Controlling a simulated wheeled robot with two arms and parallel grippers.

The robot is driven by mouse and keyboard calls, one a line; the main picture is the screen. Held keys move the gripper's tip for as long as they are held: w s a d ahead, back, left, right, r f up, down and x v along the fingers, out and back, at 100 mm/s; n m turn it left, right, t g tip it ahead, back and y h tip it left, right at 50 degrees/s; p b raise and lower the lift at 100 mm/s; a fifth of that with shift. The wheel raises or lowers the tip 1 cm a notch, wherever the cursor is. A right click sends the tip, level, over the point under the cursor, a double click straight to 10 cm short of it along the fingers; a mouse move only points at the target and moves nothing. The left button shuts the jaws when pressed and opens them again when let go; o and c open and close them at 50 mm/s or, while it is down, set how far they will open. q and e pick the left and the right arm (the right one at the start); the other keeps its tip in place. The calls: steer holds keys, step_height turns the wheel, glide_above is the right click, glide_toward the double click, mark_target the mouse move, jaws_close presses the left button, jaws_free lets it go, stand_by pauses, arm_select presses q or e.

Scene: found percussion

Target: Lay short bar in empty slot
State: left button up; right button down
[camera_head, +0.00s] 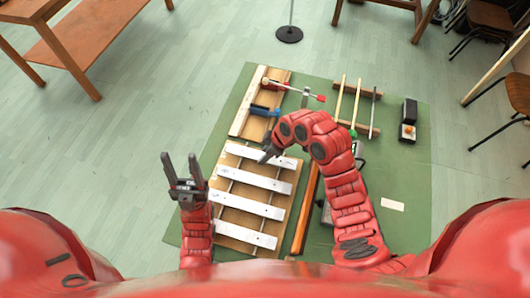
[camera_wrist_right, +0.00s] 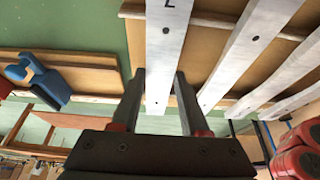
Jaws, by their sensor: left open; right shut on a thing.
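The short bar (camera_head: 285,162) is a pale metal bar at the far end of the wooden bar frame (camera_head: 229,228). In the right wrist view the bar (camera_wrist_right: 166,45), marked with a dark letter, runs between the fingers of my right gripper (camera_wrist_right: 160,76). My right gripper (camera_head: 265,157) is shut on it, over the frame in the head view. The bar lies across or just above the rails; I cannot tell whether it rests fully. Several longer pale bars (camera_head: 250,205) lie nearer on the frame. My left gripper (camera_head: 181,159) is open and empty, left of the frame.
A second wooden board with a blue clamp (camera_head: 264,111) is beyond the frame. Sticks (camera_head: 357,100) on wooden strips and a dark block (camera_head: 409,111) are further right. A wooden table (camera_head: 80,45) stands far left.

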steer(key=shift+c, duration=1.7)
jaws_free()
steer(key=shift+r, duration=0.1)
